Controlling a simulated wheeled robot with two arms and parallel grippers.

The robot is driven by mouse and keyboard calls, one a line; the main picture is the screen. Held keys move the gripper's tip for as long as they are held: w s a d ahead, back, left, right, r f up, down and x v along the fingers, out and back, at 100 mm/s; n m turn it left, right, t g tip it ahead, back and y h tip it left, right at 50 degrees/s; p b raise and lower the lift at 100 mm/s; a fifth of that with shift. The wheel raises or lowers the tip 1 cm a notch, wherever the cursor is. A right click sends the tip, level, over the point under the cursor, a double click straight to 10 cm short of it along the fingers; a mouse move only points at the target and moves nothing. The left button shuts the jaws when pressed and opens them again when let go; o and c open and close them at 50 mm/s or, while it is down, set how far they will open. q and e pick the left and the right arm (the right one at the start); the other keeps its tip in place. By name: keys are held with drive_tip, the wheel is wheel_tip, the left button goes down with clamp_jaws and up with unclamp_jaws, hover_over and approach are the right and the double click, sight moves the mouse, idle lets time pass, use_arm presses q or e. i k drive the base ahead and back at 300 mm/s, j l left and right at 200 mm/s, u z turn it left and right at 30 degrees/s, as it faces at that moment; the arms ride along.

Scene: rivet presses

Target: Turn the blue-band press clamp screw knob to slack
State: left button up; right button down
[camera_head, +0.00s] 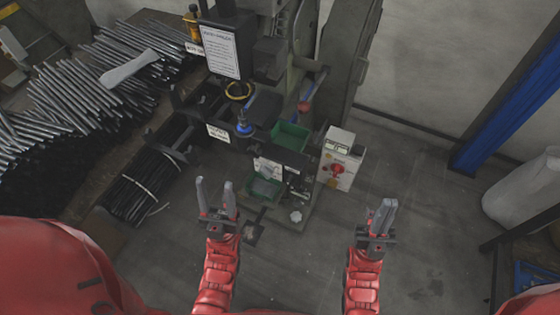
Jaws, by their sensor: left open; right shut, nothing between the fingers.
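A dark rivet press (262,108) stands in the middle of the view. A blue ring (244,128) shows on its lower front part, with a small upright piece above it. A yellow ring (238,91) sits higher up. A pale round knob (296,216) is low at the front; I cannot tell which knob is the blue-band clamp screw. My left gripper (215,192) is open and empty, in front of the press and apart from it. My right gripper (383,214) is shut and empty, to the right, over the floor.
Green bins (290,136) are on the press. A control box (340,160) with a red button stands at its right. A lever with a red knob (303,106) sticks out above. Bundles of metal rods (75,100) lie at left. Floor (420,190) at right is free.

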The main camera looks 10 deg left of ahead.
sight(254, 152)
drive_tip(key=k+j+u, duration=0.2)
drive_tip(key=u, duration=0.15)
drive_tip(key=k+j+u, duration=0.15)
drive_tip(key=j+u, duration=0.2)
drive_tip(key=k+j+u, duration=0.1)
drive_tip(key=j+u, duration=0.25)
